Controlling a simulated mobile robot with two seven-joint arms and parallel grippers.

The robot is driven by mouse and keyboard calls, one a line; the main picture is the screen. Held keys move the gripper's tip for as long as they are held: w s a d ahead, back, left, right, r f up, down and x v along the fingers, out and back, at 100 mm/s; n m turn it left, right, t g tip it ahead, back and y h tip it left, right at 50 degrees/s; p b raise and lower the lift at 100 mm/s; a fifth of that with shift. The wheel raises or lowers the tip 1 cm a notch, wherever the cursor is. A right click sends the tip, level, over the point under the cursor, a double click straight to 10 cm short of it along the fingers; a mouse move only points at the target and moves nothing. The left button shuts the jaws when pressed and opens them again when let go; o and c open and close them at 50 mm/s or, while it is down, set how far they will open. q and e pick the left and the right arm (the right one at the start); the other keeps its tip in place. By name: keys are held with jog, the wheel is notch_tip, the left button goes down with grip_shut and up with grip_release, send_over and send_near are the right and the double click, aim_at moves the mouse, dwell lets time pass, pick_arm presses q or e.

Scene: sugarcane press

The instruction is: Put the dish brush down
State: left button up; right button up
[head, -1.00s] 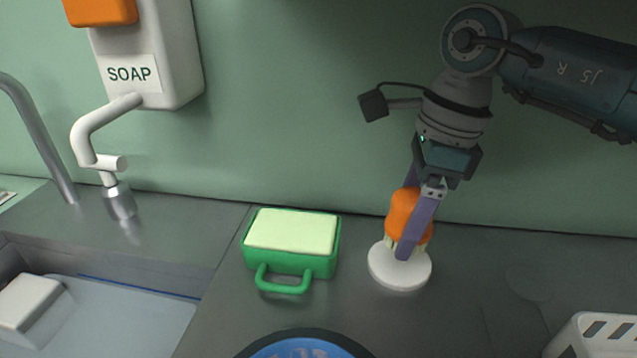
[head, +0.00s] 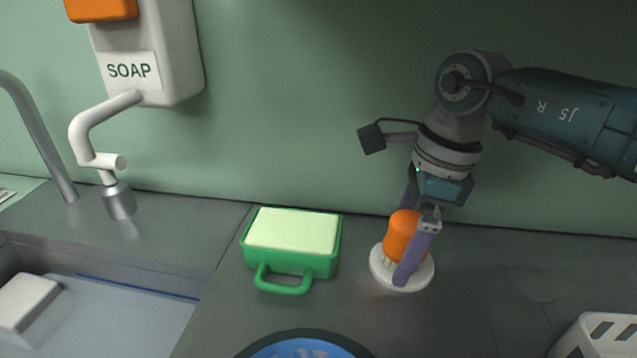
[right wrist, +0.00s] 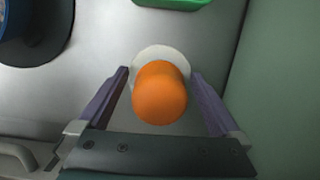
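The dish brush (head: 402,235) has a rounded orange handle and pale bristles. It stands upright, bristles down, on a round white dish (head: 417,280) on the grey counter. My right gripper (head: 400,258) points down around the brush. In the right wrist view, the orange handle (right wrist: 159,95) is between the two purple fingers, with a gap on each side, so the gripper is open and not holding it. The white dish (right wrist: 150,53) shows behind the handle. My left gripper is not in view.
A green caddy (head: 290,262) with a pale sponge stands left of the dish. A blue round thing (head: 305,348) is at the front edge, a white slotted crate (head: 597,338) at front right. The sink with a white block (head: 28,300) is at left, below a soap dispenser (head: 150,55).

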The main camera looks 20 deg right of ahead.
aim_at(414, 219)
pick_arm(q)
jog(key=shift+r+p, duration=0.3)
pick_arm(e)
jog(key=shift+r, duration=0.3)
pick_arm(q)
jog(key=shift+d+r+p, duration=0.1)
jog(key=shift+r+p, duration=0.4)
pick_arm(e)
jog(key=r, duration=0.4)
jog(key=d+r, duration=0.1)
jog(key=r, duration=0.2)
jog(key=shift+s, duration=0.3)
